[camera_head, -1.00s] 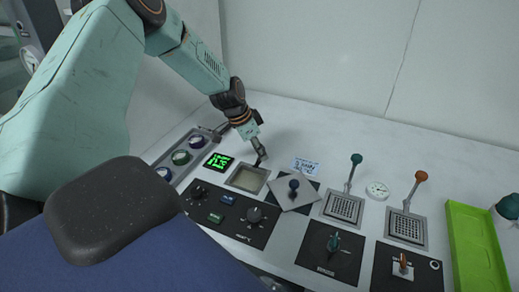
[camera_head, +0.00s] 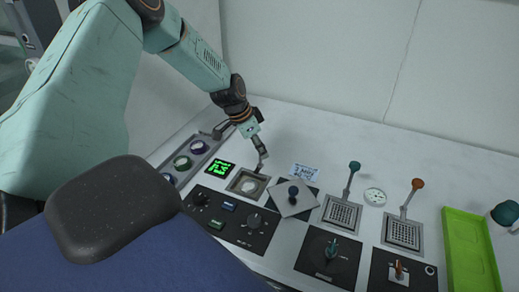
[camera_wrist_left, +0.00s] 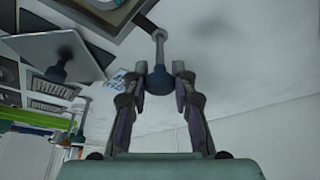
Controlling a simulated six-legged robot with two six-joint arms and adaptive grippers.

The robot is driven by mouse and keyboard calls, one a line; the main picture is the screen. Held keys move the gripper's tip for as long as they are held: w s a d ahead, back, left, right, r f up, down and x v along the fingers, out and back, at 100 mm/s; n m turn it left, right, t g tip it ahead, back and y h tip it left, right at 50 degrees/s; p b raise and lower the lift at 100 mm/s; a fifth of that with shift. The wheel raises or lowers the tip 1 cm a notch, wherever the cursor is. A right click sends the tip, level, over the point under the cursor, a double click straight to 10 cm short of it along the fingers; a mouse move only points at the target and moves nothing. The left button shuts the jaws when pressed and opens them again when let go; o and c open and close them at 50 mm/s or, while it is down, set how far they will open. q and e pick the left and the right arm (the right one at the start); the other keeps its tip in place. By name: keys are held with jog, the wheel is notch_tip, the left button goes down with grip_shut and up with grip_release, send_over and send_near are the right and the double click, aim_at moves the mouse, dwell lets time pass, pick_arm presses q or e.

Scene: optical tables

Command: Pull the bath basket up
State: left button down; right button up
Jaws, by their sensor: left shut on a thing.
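My left gripper (camera_head: 262,150) is shut on the dark blue ball knob (camera_wrist_left: 158,80) of the bath basket's handle. In the left wrist view the knob sits between the two fingers, and a thin grey rod (camera_wrist_left: 160,42) runs from it to the basket. In the head view the knob is hidden by the gripper. The square bath (camera_head: 236,188) lies just below the gripper, with a pale round shape inside it. A square grey lid with a dark blue knob (camera_head: 293,191) lies tilted beside the bath. My right gripper is not in view.
Two mesh baskets stand to the right, one with a teal knob (camera_head: 354,166), one with an orange knob (camera_head: 418,184). A green tray (camera_head: 468,255) is at the far right. A green-lit display (camera_head: 220,168) and a dark control panel (camera_head: 237,225) border the bath.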

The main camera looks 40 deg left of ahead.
pick_arm(q)
notch_tip(320, 180, up, 4)
jog(key=shift+w+f+p, duration=0.15)
jog(key=shift+f+p, duration=0.05)
jog(key=shift+p, duration=0.8)
jog(key=shift+w, duration=0.15)
jog(key=shift+a, duration=0.1)
jog(key=c, duration=1.4)
grip_release()
jog(key=shift+c, duration=0.2)
jog(key=o, duration=0.4)
jog(key=shift+d, duration=0.2)
jog(key=shift+f, duration=0.1)
jog(key=shift+a+f, duration=0.1)
jog(key=shift+a, duration=0.05)
jog(key=shift+s+v, duration=0.1)
jog(key=shift+v, duration=2.95)
jog(key=shift+s+v, duration=0.15)
jog(key=shift+v, duration=2.85)
